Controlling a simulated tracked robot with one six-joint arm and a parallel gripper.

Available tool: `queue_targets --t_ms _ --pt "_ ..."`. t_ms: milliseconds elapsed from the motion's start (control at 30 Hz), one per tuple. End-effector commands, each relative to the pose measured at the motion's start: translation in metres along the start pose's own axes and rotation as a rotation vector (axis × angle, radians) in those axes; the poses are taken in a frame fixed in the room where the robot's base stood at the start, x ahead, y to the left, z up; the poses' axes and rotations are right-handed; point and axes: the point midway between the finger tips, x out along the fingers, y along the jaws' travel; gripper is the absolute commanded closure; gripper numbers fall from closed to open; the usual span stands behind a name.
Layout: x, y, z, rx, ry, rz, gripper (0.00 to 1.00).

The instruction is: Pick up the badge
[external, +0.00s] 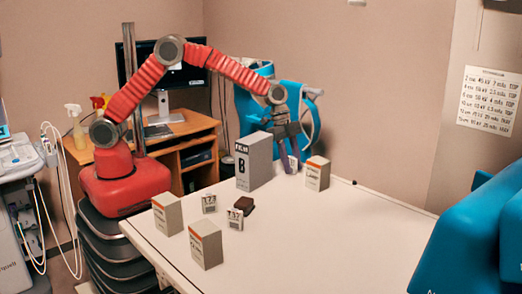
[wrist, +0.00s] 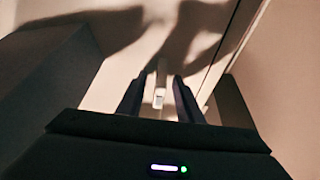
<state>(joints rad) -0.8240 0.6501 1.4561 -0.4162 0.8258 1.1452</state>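A small white card (external: 293,164), which may be the badge, stands on the table beside my gripper's fingers. Its lower part is partly hidden by the grippers and boxes. In the wrist view a small pale object (wrist: 159,98) stands between the fingertips, beyond them. My gripper (external: 290,158) points down at the far side of the table, between a large grey box (external: 255,165) and a smaller box (external: 317,174). In the wrist view my gripper (wrist: 158,100) has its two dark fingers apart with nothing visibly held.
Two similar white cards (external: 208,203) (external: 235,219), a dark brown block (external: 244,204) and two grey-white boxes (external: 167,214) (external: 206,245) stand nearer on the table (external: 330,240). The table's right part is clear.

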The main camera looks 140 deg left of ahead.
Motion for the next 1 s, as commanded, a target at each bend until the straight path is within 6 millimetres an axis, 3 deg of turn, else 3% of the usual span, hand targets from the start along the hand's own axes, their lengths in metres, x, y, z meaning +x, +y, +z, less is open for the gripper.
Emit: queue_targets --t_ms 367,833,1000 --pt "-0.0004 0.0 -0.0001 0.0 0.0 0.0 0.67" --pt "-0.0004 0.0 0.0 0.0 0.0 0.0 1.0" --pt "-0.0005 0.0 -0.0001 0.0 0.0 0.0 1.0"
